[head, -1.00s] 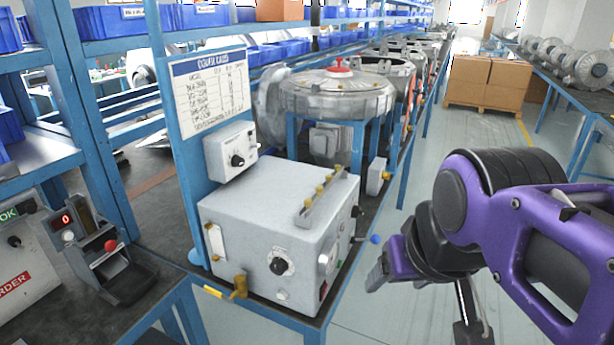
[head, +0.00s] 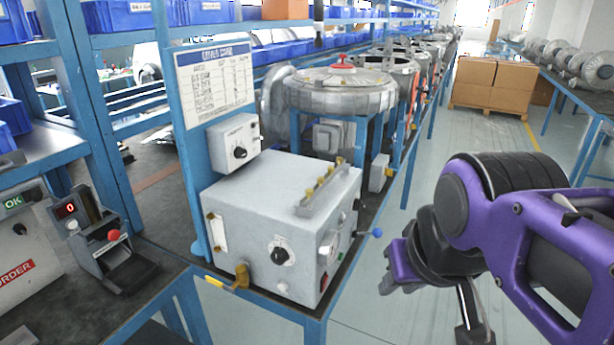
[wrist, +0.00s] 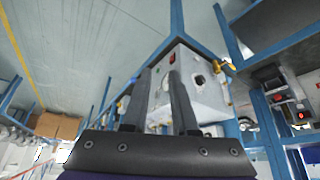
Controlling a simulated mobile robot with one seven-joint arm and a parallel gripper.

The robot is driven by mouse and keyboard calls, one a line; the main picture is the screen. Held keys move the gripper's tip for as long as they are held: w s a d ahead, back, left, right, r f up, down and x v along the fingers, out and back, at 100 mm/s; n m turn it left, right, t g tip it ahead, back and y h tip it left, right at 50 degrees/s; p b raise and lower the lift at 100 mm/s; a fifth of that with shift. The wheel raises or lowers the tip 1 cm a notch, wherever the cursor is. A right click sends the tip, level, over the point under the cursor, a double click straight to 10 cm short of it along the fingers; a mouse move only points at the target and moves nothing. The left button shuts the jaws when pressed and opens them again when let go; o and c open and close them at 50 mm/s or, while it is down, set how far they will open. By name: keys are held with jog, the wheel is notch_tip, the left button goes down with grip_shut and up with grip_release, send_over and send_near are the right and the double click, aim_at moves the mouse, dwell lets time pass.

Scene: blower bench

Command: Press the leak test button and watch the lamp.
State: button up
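A light grey test box (head: 265,210) stands on the blue-framed bench. Its front carries a black knob (head: 281,256), a small white round part (head: 283,287), a silver round fitting (head: 326,250) and a small red part (head: 323,283). I cannot tell which part is the leak test button or the lamp, and no lit lamp is clear. My gripper (head: 392,276) is right of the box, apart from it, over the aisle. In the wrist view, the gripper's two dark fingers (wrist: 159,80) are apart with nothing held; the box (wrist: 195,90) shows beyond them.
A blue-knobbed lever (head: 376,232) sticks out on the box's right. A smaller dial box (head: 233,143) hangs on the blue post. A round metal blower housing (head: 340,92) stands behind. At left is a counter showing red 0 (head: 70,208).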

grip_shut()
dwell(1.3)
